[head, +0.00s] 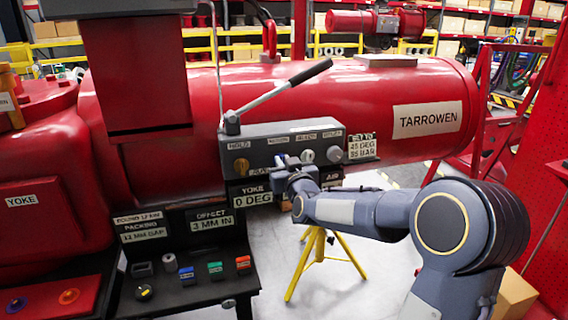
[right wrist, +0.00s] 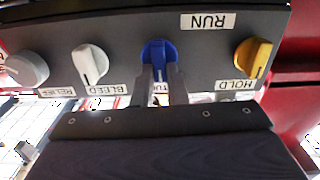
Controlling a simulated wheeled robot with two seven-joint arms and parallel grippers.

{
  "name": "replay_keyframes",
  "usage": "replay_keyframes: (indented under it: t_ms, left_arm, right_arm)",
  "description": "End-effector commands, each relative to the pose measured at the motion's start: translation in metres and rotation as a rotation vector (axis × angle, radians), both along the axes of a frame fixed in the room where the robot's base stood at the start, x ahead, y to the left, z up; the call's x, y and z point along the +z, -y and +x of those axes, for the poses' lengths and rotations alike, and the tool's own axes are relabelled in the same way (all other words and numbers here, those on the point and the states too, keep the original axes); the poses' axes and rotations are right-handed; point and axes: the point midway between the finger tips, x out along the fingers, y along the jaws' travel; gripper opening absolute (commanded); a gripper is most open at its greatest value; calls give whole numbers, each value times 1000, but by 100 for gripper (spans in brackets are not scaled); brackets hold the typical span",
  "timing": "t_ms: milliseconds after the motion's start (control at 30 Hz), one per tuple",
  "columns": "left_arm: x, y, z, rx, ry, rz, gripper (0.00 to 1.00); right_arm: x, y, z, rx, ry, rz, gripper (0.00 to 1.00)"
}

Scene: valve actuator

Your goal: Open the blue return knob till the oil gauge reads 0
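The blue return knob (right wrist: 158,52) is on the underside-lit face of a dark control box, seen upside down in the right wrist view. My right gripper (right wrist: 161,78) has its two narrow fingers at this knob, one at each side, with a small gap between them. Whether they press on it is unclear. In the head view my right gripper (head: 286,176) is at the box's (head: 290,138) front and mostly covers the blue knob. I cannot make out a gauge labelled oil; a sign (head: 362,147) reads about 45 DEG and 85 BAR. My left gripper is not in view.
A yellow hold knob (right wrist: 253,57), white bleed knob (right wrist: 90,63) and grey relief knob (right wrist: 27,68) flank the blue one. A lever (head: 285,92) rises above the box. A yoke sign (head: 256,198) reads 0 DEG. A yellow stand (head: 320,244) is below.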

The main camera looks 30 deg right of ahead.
Motion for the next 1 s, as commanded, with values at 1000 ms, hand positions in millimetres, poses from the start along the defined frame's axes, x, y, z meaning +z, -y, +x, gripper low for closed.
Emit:
replay_keyframes:
  t_ms: [1000]
  left_arm:
    - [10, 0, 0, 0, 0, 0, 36]
  right_arm:
    - [-1, -6, 1, 2, -115, -475, 0]
